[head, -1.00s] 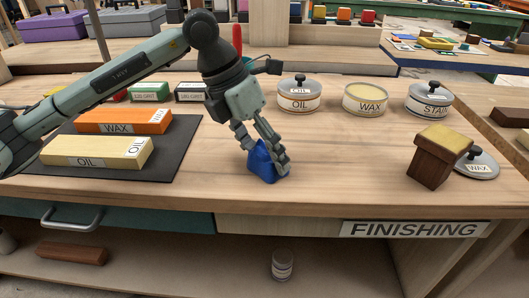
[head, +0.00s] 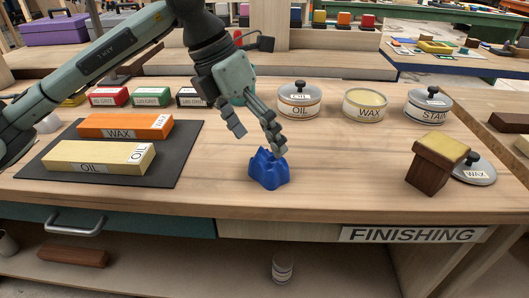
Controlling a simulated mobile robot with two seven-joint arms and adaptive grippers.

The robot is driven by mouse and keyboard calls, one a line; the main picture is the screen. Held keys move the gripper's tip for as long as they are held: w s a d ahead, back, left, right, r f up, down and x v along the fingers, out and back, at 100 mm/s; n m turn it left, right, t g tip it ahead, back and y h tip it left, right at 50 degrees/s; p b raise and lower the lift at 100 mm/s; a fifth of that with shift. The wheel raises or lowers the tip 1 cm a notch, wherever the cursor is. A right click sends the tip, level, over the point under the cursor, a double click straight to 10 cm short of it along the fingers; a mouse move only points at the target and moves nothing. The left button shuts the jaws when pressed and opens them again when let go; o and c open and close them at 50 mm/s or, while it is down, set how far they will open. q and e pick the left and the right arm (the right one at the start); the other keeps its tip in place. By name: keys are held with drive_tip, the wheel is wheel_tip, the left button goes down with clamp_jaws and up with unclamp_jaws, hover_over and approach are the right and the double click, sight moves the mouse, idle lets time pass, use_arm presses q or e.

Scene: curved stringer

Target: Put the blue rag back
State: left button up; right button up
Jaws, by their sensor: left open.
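The blue rag (head: 268,171) lies crumpled on the wooden bench top, near the middle of the head view and close to the front edge. My left gripper (head: 255,143) is open just above and behind it. One finger is near the top of the rag and the other is off to the left; I cannot tell whether the nearer finger touches it. My right gripper is not in view.
A dark mat (head: 178,168) at the left holds an orange WAX block (head: 115,126) and a cream OIL block (head: 88,157). An OIL tin (head: 299,103), an open WAX tin (head: 366,105) and a STAIN tin (head: 428,106) stand behind. The bench between is clear.

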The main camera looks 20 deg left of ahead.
use_arm(q)
drive_tip(key=v, duration=0.8)
